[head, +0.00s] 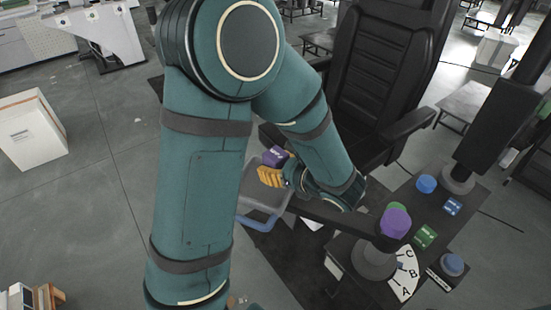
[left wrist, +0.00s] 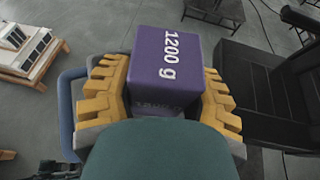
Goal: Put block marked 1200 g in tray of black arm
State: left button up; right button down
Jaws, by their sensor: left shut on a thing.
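The purple block marked 1200 g (left wrist: 168,62) is between the yellow fingers of my left gripper (left wrist: 165,95). Its label shows on the top and front faces. In the head view the block (head: 274,156) sits at the yellow fingers of my left gripper (head: 272,172), which is shut on it. A black arm (head: 345,218) runs from the tray's side toward a round base at the right. The blue rim also shows in the left wrist view (left wrist: 66,115), left of the fingers. My right gripper is not in view.
A black office chair (head: 375,75) stands behind the gripper, its armrest (head: 408,122) close by. At right are a purple knob (head: 395,222), a dial lettered A, B, C (head: 405,277), a green block (head: 424,236), a blue block (head: 452,206) and a black column (head: 490,130).

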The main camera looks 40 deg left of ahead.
aim_at(276, 188)
pick_arm(q)
jog(key=shift+w+f+b, duration=0.1)
jog(key=shift+f+b, duration=0.25)
jog(key=shift+f, duration=2.05)
jog(key=o, duration=1.3)
jog(key=shift+f, duration=0.15)
jog(key=shift+d+r, duration=0.15)
jog(key=shift+r, duration=0.1)
jog(key=v, duration=1.1)
jog(key=shift+d, duration=0.4)
jog(key=shift+s, duration=0.25)
